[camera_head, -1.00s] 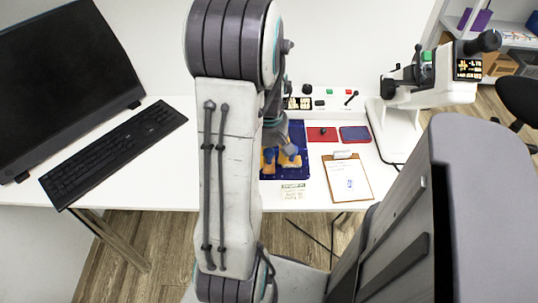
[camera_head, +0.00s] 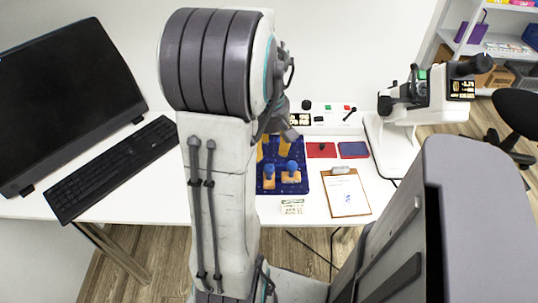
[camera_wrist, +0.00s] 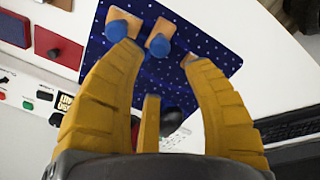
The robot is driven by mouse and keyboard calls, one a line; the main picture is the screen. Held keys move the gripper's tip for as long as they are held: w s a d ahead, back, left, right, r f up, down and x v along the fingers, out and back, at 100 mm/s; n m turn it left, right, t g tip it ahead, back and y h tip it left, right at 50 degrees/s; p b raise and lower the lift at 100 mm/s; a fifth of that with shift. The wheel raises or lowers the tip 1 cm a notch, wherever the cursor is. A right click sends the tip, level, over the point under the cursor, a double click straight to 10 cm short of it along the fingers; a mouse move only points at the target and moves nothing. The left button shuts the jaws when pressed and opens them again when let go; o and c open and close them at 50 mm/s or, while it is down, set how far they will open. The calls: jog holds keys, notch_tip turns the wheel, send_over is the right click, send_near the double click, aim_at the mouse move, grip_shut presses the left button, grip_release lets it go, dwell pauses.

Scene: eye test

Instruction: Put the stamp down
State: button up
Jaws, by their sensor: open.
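Two stamps with blue knobs and wooden bases stand upright on a dark blue dotted mat (camera_head: 297,184). In the head view one stamp (camera_head: 269,177) is left of the other stamp (camera_head: 291,172). In the wrist view they show side by side (camera_wrist: 122,25) (camera_wrist: 160,42) on the mat (camera_wrist: 213,57). My gripper (camera_wrist: 160,55) is open, its yellow fingers spread and empty. In the wrist view the fingertips show close to the stamps; whether they touch is unclear. In the head view my gripper (camera_head: 272,149) is behind the stamps, partly hidden by my arm.
A red pad (camera_head: 320,150) with a dark knob and a blue pad (camera_head: 353,150) lie right of the mat. A clipboard (camera_head: 346,194) and a small card (camera_head: 292,206) lie near the table's front edge. A control panel (camera_head: 330,117), a microscope-like device (camera_head: 393,140) and a keyboard (camera_head: 110,168) stand around.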

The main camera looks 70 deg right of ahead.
jog(key=shift+r, duration=1.2)
jog(key=w+a+r+n+t, duration=0.1)
jog(key=w+a+r+n, duration=0.2)
jog(key=w+a, duration=1)
jog(key=a+n+t, duration=0.2)
jog(key=a, duration=1.7)
jog(key=shift+a+f, duration=0.3)
jog(key=shift+f, duration=0.05)
jog(key=shift+r, duration=0.1)
